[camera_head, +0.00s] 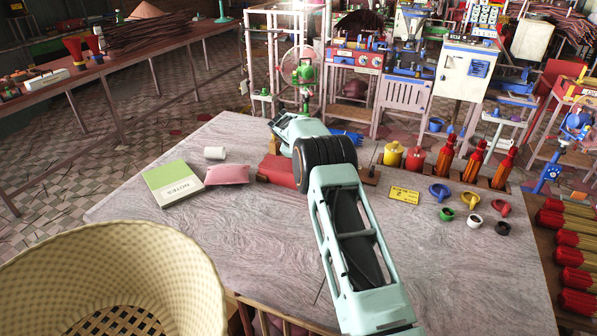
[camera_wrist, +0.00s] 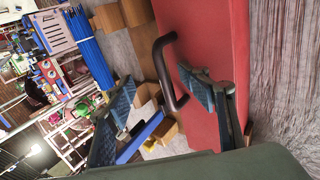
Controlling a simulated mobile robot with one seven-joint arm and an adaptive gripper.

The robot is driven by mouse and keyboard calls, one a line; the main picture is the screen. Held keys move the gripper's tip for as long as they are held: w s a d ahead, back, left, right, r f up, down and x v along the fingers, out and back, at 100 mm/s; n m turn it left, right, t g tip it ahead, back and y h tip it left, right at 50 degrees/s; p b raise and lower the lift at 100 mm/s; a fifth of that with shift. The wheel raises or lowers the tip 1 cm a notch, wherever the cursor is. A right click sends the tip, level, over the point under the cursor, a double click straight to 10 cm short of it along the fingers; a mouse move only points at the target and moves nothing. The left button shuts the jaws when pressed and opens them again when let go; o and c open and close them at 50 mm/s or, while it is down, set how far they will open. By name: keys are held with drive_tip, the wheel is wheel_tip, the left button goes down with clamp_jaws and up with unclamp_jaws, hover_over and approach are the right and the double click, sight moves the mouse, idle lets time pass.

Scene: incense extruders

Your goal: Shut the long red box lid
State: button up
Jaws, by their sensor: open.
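The long red box (camera_head: 277,171) lies on the far part of the grey table, partly hidden behind my arm. In the wrist view its long flat red surface (camera_wrist: 205,28) fills the upper middle and right. A dark curved handle (camera_wrist: 164,72) stands out along its left edge. My gripper (camera_wrist: 155,77) is open and empty. The handle shows between its two fingers, with the right finger in front of the red surface; I cannot tell whether either touches. How far the lid is open is not clear. In the head view the fingertips are hidden.
On the grey table (camera_head: 240,255) are a pink pouch (camera_head: 227,174), a green notebook (camera_head: 173,184), a white roll (camera_head: 214,153), red bottles (camera_head: 474,160), small cups and a yellow card (camera_head: 404,195). Blue sticks (camera_wrist: 88,48) lie near the box. A wicker basket (camera_head: 110,270) stands front left.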

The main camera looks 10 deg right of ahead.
drive_tip(key=shift+r+p, duration=1.2)
drive_tip(key=shift+r, duration=1.8)
